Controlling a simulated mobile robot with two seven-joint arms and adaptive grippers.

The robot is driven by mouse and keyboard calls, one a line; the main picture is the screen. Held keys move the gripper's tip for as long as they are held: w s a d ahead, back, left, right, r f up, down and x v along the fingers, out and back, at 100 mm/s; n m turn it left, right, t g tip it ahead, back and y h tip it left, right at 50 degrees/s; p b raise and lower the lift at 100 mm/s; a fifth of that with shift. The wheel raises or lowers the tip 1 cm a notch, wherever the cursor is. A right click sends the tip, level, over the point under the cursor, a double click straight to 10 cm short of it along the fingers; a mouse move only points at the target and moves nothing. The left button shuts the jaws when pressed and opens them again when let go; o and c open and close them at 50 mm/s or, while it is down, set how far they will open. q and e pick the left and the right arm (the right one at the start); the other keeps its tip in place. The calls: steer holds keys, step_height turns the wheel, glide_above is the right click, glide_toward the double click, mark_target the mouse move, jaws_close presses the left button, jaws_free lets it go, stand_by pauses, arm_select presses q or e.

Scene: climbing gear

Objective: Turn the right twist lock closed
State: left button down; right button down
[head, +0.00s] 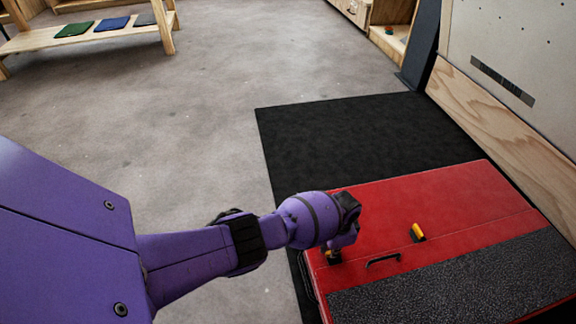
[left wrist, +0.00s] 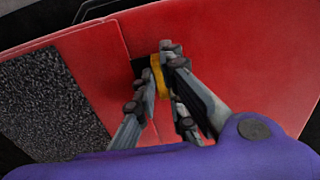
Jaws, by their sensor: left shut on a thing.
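A red case (head: 440,203) with a dark textured panel (head: 460,285) lies on the black mat. It has two yellow twist locks on its red top, one on each side of a dark handle (head: 383,260). The lock on the picture's right (head: 417,232) stands free. The lock on the picture's left (head: 333,259) is mostly hidden by my left gripper (head: 341,248). In the left wrist view, the left gripper (left wrist: 159,79) is shut on this yellow lock (left wrist: 158,72), its fingers on both sides. My right gripper is not in view.
The black mat (head: 340,135) lies on grey floor (head: 190,110). A pale wall panel with a wooden base (head: 505,120) stands at the right. A wooden bench (head: 85,35) with coloured pads is at the far left. The floor between is clear.

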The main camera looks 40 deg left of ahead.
arm_select(q)
steer(key=shift+w, duration=0.1)
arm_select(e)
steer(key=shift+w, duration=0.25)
arm_select(q)
steer(key=c, duration=1.8)
jaws_free()
steer(key=shift+c, duration=0.2)
steer(key=shift+r, duration=0.1)
step_height(320, 180, up, 12)
steer(key=shift+f, duration=0.1)
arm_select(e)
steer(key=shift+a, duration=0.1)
